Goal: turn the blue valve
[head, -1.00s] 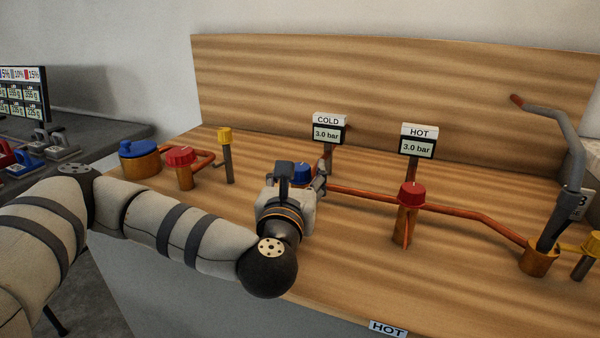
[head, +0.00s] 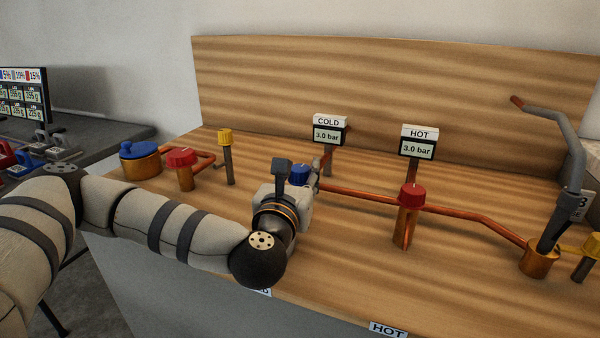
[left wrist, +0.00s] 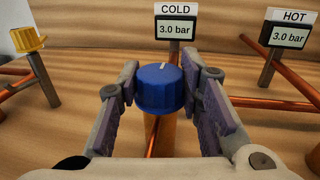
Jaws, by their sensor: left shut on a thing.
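The blue valve (head: 299,174) is a ribbed round knob on a copper pipe stub, in front of the COLD gauge (head: 328,134). In the left wrist view the blue knob (left wrist: 160,90) sits upright between the fingers, with a short white mark on its top. My left gripper (left wrist: 165,95) is shut on the knob, one finger on each side. In the head view my left gripper (head: 302,184) reaches the valve from the front, and its body partly hides the knob and its stub. The COLD gauge reads 3.0 bar. My right gripper is not in view.
A red valve (head: 411,195) stands to the right, before the HOT gauge (head: 418,149), also at 3.0 bar. A grey spout (head: 568,165) rises at the far right. A yellow knob (head: 225,136), a red knob (head: 181,157) and a blue-topped copper pot (head: 140,159) stand left.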

